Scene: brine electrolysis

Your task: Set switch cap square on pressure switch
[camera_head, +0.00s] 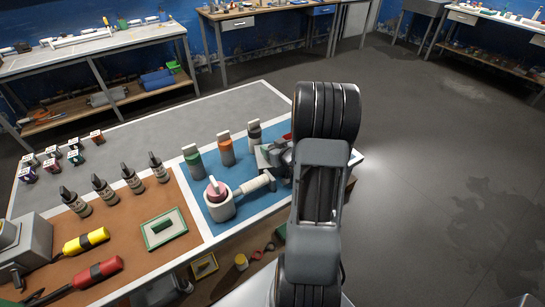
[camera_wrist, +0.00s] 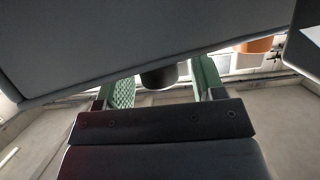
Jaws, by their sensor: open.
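My gripper (camera_head: 277,156) is at the right end of the blue mat in the head view, low over the table and partly hidden by my arm. In the wrist view its two green-padded fingers (camera_wrist: 162,84) stand apart. A dark cylinder (camera_wrist: 158,77) shows in the gap beyond them, and I see nothing clasped. A large grey surface (camera_wrist: 130,45) crosses the wrist view close up. A white round body with a pink top (camera_head: 217,190) stands on the mat, with a white pipe (camera_head: 255,184) reaching toward my gripper. I cannot tell which parts are the switch cap and pressure switch.
Green (camera_head: 194,163), orange (camera_head: 226,150) and black (camera_head: 254,135) bottles stand behind the white body. Several dark dropper bottles (camera_head: 105,189) and a green-edged tray (camera_head: 162,229) are on the brown mat. Open floor (camera_head: 440,150) lies right of the table.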

